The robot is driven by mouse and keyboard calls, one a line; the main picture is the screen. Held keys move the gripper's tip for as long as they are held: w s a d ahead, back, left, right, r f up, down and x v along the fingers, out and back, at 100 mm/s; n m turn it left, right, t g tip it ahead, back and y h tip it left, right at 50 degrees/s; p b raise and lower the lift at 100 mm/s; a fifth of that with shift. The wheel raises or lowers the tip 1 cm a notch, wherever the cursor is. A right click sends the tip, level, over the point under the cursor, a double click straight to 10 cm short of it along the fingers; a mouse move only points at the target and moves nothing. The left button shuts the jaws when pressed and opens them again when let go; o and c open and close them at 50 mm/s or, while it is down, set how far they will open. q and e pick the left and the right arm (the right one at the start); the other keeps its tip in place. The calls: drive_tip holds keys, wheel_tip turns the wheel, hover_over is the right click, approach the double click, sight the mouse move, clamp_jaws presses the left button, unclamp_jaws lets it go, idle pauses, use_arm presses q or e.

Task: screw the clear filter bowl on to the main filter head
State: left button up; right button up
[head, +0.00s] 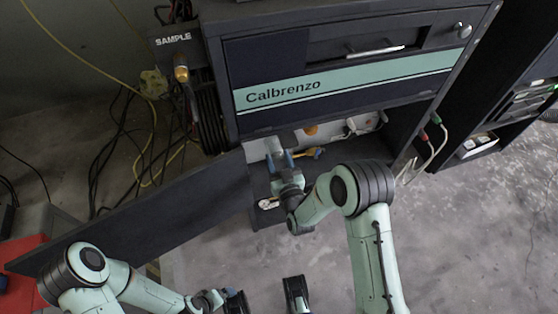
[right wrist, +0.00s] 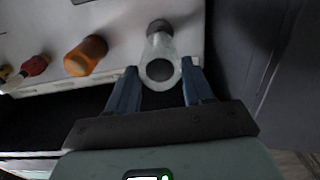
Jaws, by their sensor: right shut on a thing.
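The clear filter bowl (right wrist: 159,70) is between the two blue fingers of my right gripper (right wrist: 160,80) in the right wrist view, and the gripper is shut on it. A dark round cap, which looks like the main filter head (right wrist: 158,26), is at the bowl's far end against the white panel. I cannot tell whether the bowl is threaded on it or only touching. In the head view my right gripper (head: 279,160) reaches into the cabinet's open lower bay, and the bowl is hard to make out. My left gripper (head: 222,296) is low, away from the cabinet; its jaws are unclear.
Left of the bowl, an orange fitting (right wrist: 86,55) and a red one (right wrist: 35,66) stick out from the white panel (right wrist: 115,25). An open dark door (head: 150,215) stands left of the bay.

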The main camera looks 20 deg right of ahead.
sight(274, 149)
drive_tip(key=shift+w, duration=0.2)
drive_tip(key=shift+w+a+b, duration=0.1)
drive_tip(key=shift+w+b, duration=0.85)
drive_tip(key=shift+w, duration=1.05)
drive_tip(key=shift+w, duration=0.1)
drive_tip(key=shift+f, duration=0.1)
drive_tip(key=shift+w+b, duration=0.3)
drive_tip(key=shift+b, duration=0.15)
idle(0.4)
idle(0.4)
drive_tip(key=shift+w, duration=0.25)
